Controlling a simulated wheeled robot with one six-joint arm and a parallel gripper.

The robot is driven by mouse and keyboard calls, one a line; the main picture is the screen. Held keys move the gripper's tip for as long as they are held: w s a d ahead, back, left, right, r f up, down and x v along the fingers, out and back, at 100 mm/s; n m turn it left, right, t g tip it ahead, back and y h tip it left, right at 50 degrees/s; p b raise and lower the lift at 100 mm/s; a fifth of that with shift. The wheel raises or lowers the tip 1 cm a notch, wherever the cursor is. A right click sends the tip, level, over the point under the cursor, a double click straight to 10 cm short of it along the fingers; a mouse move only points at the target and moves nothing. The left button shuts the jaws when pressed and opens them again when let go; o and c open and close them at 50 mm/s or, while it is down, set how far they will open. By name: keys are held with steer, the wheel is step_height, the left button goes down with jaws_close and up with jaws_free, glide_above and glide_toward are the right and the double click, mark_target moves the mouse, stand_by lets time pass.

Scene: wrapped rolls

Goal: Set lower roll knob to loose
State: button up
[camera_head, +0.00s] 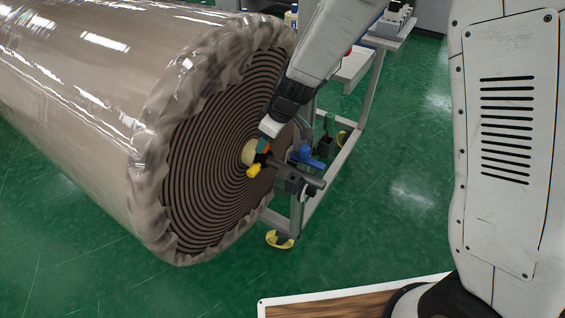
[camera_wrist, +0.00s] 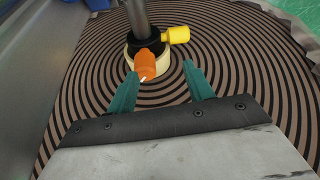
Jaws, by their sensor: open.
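The large wrapped roll (camera_head: 75,65) shows its brown spiral end face (camera_head: 200,150) in the head view. A metal shaft (camera_wrist: 139,18) with a black collar stands out of its pale core (camera_wrist: 158,84). An orange knob (camera_wrist: 146,63) and a yellow knob (camera_wrist: 178,35) sit on the collar; the yellow one also shows in the head view (camera_head: 254,171). My gripper (camera_wrist: 159,70) is open, its green fingers pointing at the collar. The orange knob lies between the fingertips in the picture, nearer the left one; contact cannot be told. In the head view my gripper (camera_head: 262,146) partly hides the collar.
A blue handle (camera_head: 305,156) and a grey bracket (camera_head: 290,180) sit by the shaft, close right of my gripper. A grey metal stand (camera_head: 325,210) with yellow feet (camera_head: 279,240) supports that side. Green floor is open to the right.

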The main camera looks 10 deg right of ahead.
steer(key=s+d+r, duration=0.1)
steer(key=s+d, duration=0.2)
steer(key=s, duration=0.9)
steer(key=shift+d, duration=0.2)
steer(key=shift+w+r, duration=0.1)
